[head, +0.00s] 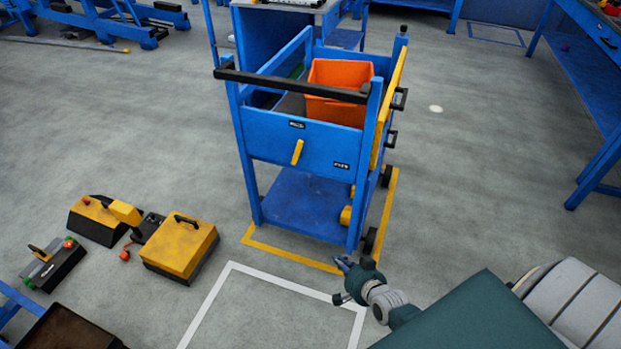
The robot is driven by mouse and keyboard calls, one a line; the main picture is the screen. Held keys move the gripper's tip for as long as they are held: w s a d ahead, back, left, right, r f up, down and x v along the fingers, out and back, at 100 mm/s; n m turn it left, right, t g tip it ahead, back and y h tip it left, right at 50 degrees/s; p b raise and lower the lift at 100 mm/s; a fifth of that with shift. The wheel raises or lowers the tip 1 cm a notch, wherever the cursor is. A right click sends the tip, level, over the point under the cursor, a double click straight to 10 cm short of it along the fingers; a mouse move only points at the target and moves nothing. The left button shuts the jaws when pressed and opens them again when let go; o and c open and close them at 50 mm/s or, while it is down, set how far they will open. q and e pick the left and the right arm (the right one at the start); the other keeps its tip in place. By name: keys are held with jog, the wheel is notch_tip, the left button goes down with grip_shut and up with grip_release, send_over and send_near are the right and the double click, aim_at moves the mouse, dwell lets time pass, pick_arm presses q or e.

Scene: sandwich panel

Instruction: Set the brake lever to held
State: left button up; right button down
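The brake lever (297,152) is a short yellow handle on the blue front panel of a cart (258,140). It stands nearly upright, its top leaning slightly right. A small dark label sits above it and another to its lower right; I cannot read either. My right gripper (340,281) is below and to the right of the lever, near the cart's lower front corner in the picture, and well apart from the lever. Its fingers are spread and nothing is between them. My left gripper is not in view.
The cart has a black push bar (290,84) above the panel and carries an orange bin (338,75). Yellow equipment cases (180,246) stand on the floor to the left. A blue workbench (590,85) is at the right.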

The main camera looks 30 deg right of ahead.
jog(key=w+d+r+m+t+b, duration=0.4)
jog(key=w+r+m+t+b, duration=0.15)
jog(key=w+r+b, duration=0.4)
jog(key=m+t+h+b, duration=0.1)
jog(key=m+t+b, duration=0.2)
jog(key=m+b, duration=0.2)
send_near(299, 150)
jog(key=s+d+f, duration=0.1)
jog(key=s+d, duration=0.4)
jog(key=s, duration=0.1)
pick_arm(q)
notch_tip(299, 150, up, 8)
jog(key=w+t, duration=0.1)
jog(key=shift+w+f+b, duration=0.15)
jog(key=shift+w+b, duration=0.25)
jog(key=shift+b, duration=0.05)
pick_arm(e)
jog(key=shift+a+x, duration=0.5)
jog(key=shift+x, duration=1.5)
jog(key=shift+a+x, duration=0.45)
jog(key=shift+x, duration=1.6)
jog(key=shift+a+x, duration=0.5)
jog(key=shift+x, duration=1.5)
jog(key=shift+w+r, duration=0.1)
jog(key=shift+r, duration=0.1)
